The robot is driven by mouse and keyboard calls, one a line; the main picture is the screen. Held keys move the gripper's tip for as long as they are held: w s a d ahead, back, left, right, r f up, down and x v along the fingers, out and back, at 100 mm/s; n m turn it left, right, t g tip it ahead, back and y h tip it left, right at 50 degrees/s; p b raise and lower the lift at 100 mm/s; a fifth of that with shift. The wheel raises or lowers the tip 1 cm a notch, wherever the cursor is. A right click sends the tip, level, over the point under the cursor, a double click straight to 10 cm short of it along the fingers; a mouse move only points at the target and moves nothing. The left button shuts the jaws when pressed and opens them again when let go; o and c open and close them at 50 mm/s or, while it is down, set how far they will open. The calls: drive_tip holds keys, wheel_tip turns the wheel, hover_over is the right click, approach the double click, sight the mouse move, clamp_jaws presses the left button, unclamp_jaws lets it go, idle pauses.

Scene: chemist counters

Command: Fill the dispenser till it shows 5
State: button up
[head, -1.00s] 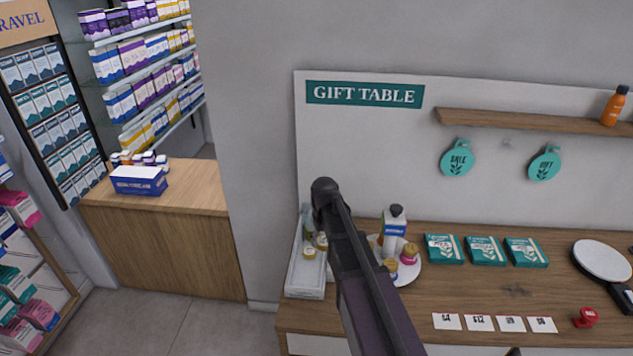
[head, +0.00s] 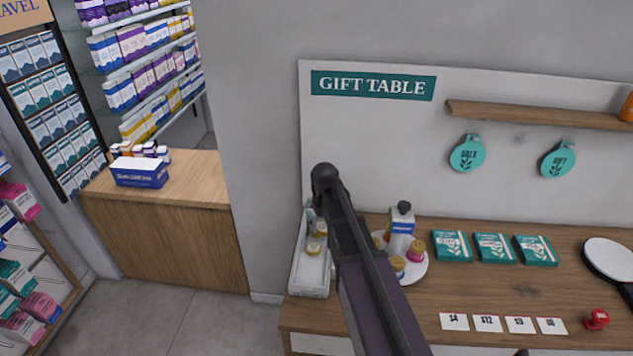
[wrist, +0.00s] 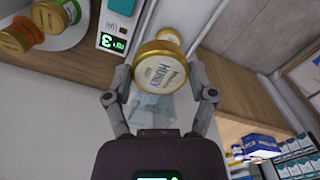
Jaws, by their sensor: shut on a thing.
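My gripper (wrist: 158,92) is shut on a honey jar (wrist: 157,78) with a gold rim and a pale label, seen in the wrist view. A green-lit display (wrist: 110,43) on a white casing beside it appears to read 3. In the head view the long white tray-like dispenser (head: 308,290) stands at the left end of the gift table, with gold-topped jars (head: 314,247) at it. My arm hides my fingers there, and I cannot tell which jar is the held one. More jars (head: 416,250) stand on a round white plate (head: 421,272) to the right.
A white bottle (head: 399,225) with a dark cap stands on the plate. Teal boxes (head: 494,247), price cards (head: 487,323), a red stamp-like item (head: 597,319) and a round mirror-like item (head: 608,258) lie further right. The wall (head: 245,180) is close behind the dispenser.

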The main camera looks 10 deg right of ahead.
drive_tip(key=shift+d, duration=0.1)
drive_tip(key=shift+w+d+r, duration=0.1)
drive_tip(key=shift+w+r, duration=0.15)
drive_tip(key=shift+w, duration=0.2)
drive_tip(key=w+r+p, duration=0.6)
drive_tip(key=w+p, duration=0.1)
drive_tip(key=w, duration=0.5)
drive_tip(key=shift+r, duration=0.15)
drive_tip(key=shift+w+f+b, duration=0.1)
drive_tip(key=shift+f+b, duration=0.1)
drive_tip(key=shift+b, duration=0.1)
drive_tip(key=shift+f+b, duration=2.75)
drive_tip(key=shift+f, duration=0.15)
